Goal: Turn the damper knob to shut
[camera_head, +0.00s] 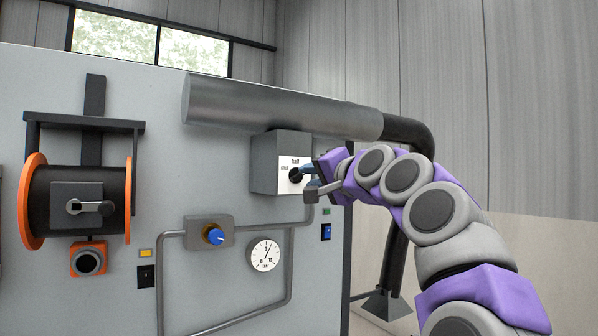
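The damper knob (295,175) is a small black knob on a white label plate, on the face of a grey box (265,163) under the wide metal duct. The label reads "half" above the knob, with a small word to its left too blurred to read surely. My gripper (308,180) is at the right side of the knob, its two fingers apart, one higher and one lower. The fingertips are close to the knob; I cannot tell if they touch it. The gripper and fingers cover the right part of the plate.
A metal duct (270,105) runs above the box and bends down at the right. Below are a blue knob (214,236), a round gauge (264,254), a blue switch (326,232) and thin pipes. A black drum with orange rims (34,200) is at the left.

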